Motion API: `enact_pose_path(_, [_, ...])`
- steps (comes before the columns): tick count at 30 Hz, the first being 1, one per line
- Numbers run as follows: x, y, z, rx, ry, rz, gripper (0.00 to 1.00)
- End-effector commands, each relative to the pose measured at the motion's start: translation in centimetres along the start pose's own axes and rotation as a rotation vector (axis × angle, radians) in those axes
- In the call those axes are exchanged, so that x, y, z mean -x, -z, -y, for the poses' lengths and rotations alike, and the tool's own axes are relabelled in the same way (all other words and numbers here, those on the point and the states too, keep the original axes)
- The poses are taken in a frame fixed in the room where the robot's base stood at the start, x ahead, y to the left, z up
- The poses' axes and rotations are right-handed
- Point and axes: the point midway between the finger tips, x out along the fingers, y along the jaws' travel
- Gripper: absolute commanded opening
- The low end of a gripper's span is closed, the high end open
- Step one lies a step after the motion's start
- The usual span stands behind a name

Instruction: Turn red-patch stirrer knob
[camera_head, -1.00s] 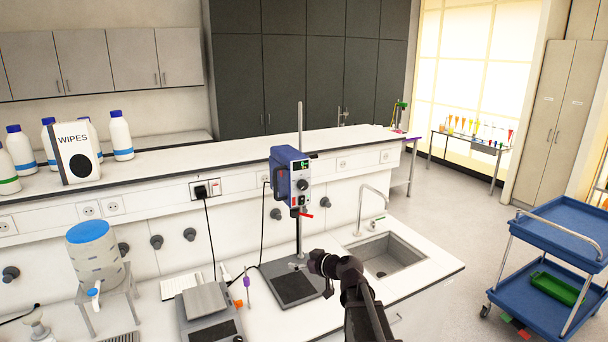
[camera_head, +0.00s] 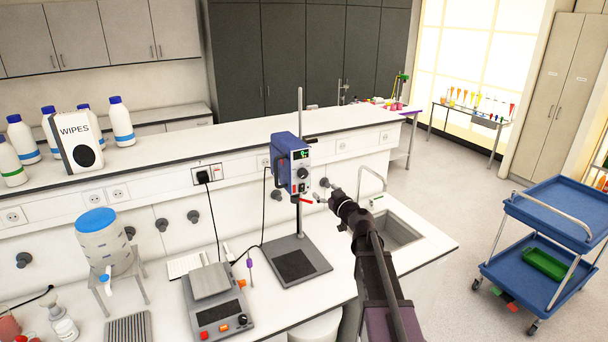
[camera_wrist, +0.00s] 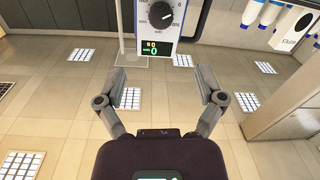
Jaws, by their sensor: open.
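The blue overhead stirrer (camera_head: 283,160) stands upright on its rod above a dark base plate. Its front panel has a lit green display and a dark round knob (camera_head: 303,172); a small red lever sticks out below the housing. The wrist view appears upside down; the knob (camera_wrist: 161,15), with a scale around it, shows at the top, with the green display below. My gripper (camera_wrist: 163,82) is open and empty, its fingers apart below the panel in that view. In the head view my gripper (camera_head: 328,190) is just right of the panel, apart from it.
A hotplate (camera_head: 220,313) stands front left of the stirrer. A sink (camera_head: 395,230) lies to the right behind my arm. A raised shelf (camera_head: 240,142) with a wipes box and bottles runs behind. A blue cart (camera_head: 545,262) stands on the right.

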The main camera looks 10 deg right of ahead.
Motion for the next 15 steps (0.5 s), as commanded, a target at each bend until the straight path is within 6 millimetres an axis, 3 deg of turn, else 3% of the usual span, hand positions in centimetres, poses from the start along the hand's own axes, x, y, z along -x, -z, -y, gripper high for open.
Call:
enact_pose_path(8, [-0.8, 0.0, 0.1, 0.000, 0.002, 0.000, 0.88])
enact_pose_path(15, [-3.4, 0.0, 0.1, -0.001, 0.004, 0.000, 0.88])
